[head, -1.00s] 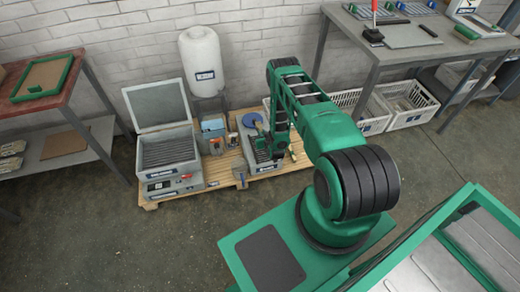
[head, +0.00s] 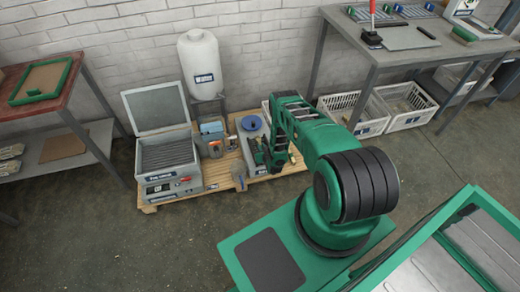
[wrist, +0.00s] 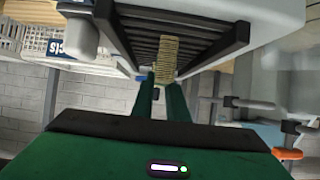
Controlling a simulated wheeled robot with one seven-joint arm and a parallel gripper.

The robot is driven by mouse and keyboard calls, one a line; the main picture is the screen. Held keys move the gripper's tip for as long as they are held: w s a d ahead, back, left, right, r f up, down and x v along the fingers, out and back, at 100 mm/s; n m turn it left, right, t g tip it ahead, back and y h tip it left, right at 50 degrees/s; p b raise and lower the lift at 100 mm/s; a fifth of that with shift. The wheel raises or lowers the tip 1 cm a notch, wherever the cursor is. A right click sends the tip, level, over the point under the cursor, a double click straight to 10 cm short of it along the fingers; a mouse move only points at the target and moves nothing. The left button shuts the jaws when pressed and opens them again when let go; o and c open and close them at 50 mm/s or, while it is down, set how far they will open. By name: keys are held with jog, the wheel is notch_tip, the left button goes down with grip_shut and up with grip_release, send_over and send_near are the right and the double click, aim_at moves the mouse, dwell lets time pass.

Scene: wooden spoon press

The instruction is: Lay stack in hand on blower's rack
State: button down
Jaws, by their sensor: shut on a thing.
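My gripper (wrist: 160,82) is shut on a small stack of pale wooden pieces (wrist: 168,55), seen between the green fingertips in the wrist view. The stack is in front of a dark slatted rack (wrist: 236,42), which shows behind it; I cannot tell whether they touch. In the head view my gripper (head: 267,155) is over the grey unit with a blue disc (head: 251,123), which appears to be the blower. My arm hides much of that unit, and I cannot make out the stack there.
On the wooden pallet (head: 216,176) a grey box with a raised lid (head: 165,160) stands left, a white tank (head: 200,62) behind. White crates (head: 352,113) stand under the right bench. A red-topped table (head: 70,70) is at left.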

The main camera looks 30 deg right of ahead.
jog(key=c, duration=1.7)
grip_release()
jog(key=shift+c, duration=0.2)
